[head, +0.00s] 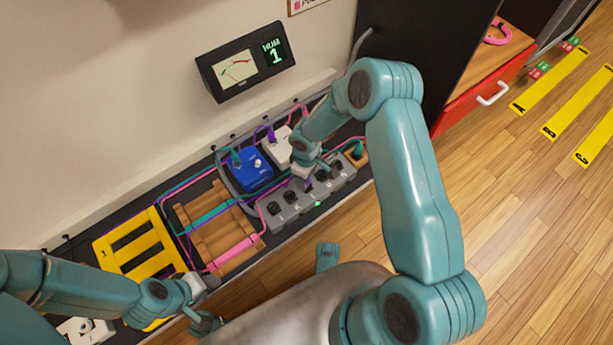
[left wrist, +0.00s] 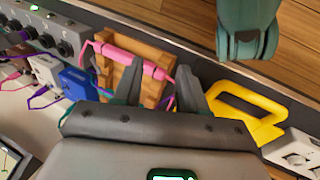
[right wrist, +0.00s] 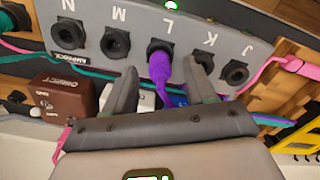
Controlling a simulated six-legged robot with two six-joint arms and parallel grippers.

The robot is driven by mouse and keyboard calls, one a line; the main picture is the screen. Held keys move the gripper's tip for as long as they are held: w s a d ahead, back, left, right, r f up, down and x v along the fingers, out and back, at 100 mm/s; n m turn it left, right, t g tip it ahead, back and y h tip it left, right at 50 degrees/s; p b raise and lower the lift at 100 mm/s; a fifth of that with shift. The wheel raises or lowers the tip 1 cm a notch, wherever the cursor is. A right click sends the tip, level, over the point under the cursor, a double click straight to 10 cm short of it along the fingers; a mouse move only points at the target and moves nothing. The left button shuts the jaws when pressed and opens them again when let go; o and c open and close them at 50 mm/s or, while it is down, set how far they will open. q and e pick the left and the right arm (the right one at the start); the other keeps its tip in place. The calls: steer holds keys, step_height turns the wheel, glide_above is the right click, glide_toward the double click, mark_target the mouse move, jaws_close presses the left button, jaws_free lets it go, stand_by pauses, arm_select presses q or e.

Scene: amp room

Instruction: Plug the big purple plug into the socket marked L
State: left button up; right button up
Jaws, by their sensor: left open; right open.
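The big purple plug (right wrist: 159,66) points into the grey socket panel (right wrist: 90,18) at the socket below the letter L in the right wrist view. Its dark end meets the socket; how deep it sits cannot be told. In the head view the panel (head: 274,222) is partly covered by my right arm. My right gripper (right wrist: 161,82) is open, with one finger on each side of the purple plug and visible gaps. My left gripper (left wrist: 157,88) is open and empty near the wooden rack (left wrist: 133,55); in the head view it is at the lower left (head: 205,298).
A pink plug (head: 236,250) and a teal plug (head: 209,216) lie across the wooden rack. Blue (head: 251,168) and white (head: 278,148) boxes with cables stand behind the panel. A yellow slotted piece (head: 137,243) and a white outlet strip (left wrist: 293,148) lie beside the rack.

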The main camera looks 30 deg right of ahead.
arm_select(q)
step_height(320, 180, up, 6)
steer(key=s+d+p, duration=0.1)
steer(key=s+p, duration=0.1)
steer(key=p, duration=0.3)
steer(key=shift+f+g, duration=0.15)
steer(key=shift+g, duration=0.25)
arm_select(e)
step_height(320, 180, up, 14)
steer(key=shift+r, duration=0.15)
arm_select(q)
steer(key=shift+s, duration=0.2)
arm_select(e)
steer(key=shift+s, duration=0.1)
